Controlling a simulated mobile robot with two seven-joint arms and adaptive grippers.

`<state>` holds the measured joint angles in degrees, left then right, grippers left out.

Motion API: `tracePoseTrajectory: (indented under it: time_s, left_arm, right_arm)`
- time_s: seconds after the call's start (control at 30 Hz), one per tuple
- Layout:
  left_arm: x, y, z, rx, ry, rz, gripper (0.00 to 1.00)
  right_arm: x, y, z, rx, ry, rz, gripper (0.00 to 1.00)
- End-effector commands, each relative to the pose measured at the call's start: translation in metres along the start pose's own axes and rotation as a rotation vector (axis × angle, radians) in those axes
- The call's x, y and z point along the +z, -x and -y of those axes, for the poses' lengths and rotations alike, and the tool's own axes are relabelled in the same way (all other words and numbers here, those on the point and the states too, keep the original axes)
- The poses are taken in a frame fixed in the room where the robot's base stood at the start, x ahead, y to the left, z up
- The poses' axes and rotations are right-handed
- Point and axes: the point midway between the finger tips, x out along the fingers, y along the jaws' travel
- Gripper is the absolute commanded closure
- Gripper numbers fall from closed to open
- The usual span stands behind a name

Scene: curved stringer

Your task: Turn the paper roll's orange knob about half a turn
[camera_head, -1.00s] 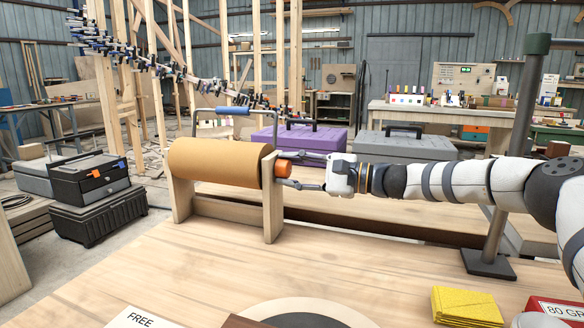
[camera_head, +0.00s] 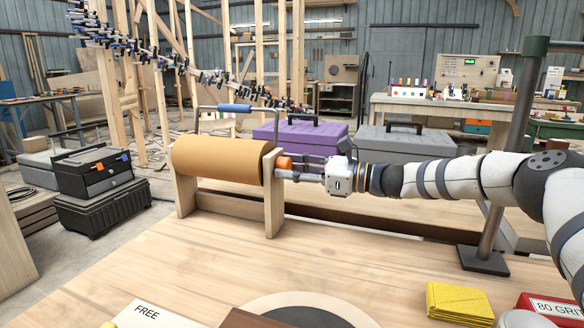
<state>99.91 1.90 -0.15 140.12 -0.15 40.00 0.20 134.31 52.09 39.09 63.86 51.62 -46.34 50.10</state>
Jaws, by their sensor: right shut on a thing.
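The brown paper roll (camera_head: 218,160) lies level in a wooden stand (camera_head: 274,207) on the workbench, with a metal frame and blue bar (camera_head: 234,108) above it. Its orange knob (camera_head: 284,162) sticks out at the right end of the stand. My right gripper (camera_head: 296,168) comes in from the right with its fingers at the knob, shut on it. The fingers hide part of the knob. My left gripper is not in view.
A purple case (camera_head: 300,143) and a grey case (camera_head: 405,144) stand behind the roll. Yellow sanding sheets (camera_head: 458,302) lie front right. The bench (camera_head: 340,265) before the roll is mostly clear.

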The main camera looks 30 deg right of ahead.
Motion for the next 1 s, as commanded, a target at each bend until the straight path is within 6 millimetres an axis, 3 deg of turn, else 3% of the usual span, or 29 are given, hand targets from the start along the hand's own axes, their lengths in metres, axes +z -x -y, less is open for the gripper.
tracePoseTrajectory:
  time_s: [0.33, 0.87, 0.9, 0.97, 1.0]
  left_arm:
    - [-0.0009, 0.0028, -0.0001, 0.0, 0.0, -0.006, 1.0]
    - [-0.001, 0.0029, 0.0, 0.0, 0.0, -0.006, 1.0]
    - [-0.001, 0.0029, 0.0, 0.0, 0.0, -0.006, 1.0]
    - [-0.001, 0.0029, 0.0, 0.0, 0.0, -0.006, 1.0]
    - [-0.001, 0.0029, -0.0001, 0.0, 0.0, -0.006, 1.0]
  right_arm:
    - [0.0008, 0.0, -0.0003, 0.0, -0.116, 0.001, 0.94]
    - [0.0006, -0.0001, -0.0003, 0.0, -0.133, 0.001, 0.94]
    - [0.0006, -0.0001, -0.0004, 0.0, -0.133, 0.001, 0.57]
    - [0.0006, -0.0001, -0.0003, 0.0, -0.133, 0.001, 0.46]
    - [0.0005, -0.0001, -0.0004, 0.0, -0.133, 0.001, 0.46]
